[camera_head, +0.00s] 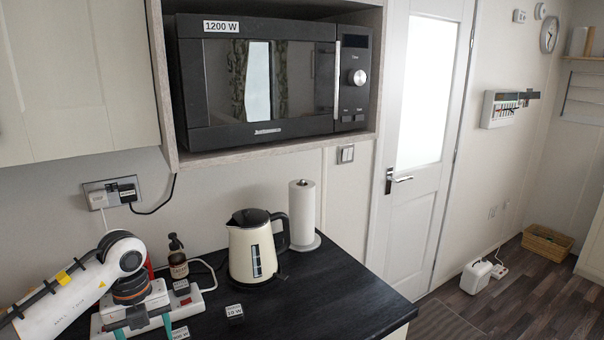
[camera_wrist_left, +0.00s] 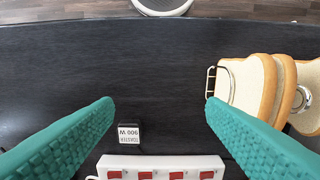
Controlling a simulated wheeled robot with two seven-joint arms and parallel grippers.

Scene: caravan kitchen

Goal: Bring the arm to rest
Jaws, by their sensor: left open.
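The toaster plug (camera_wrist_left: 127,137), a small dark block with a white "TOASTER 900 W" label, lies on the dark worktop in the left wrist view. A labelled block (camera_head: 180,333) at the bottom edge of the head view looks like the same plug. My left gripper (camera_head: 142,328) is open, its teal fingers (camera_wrist_left: 160,108) wide apart. The plug shows between them, closer to the left finger in the wrist view, with nothing gripped. The white power strip (camera_wrist_left: 165,166) with red switches is beside the plug. My right gripper is out of view.
A cream kettle (camera_head: 252,248), a soap bottle (camera_head: 177,262) and a paper towel roll (camera_head: 302,212) stand farther back. A "20 W" labelled block (camera_head: 235,311) lies on the worktop. Bread-slice shapes (camera_wrist_left: 255,85) stand at the right of the wrist view. The worktop's middle is clear.

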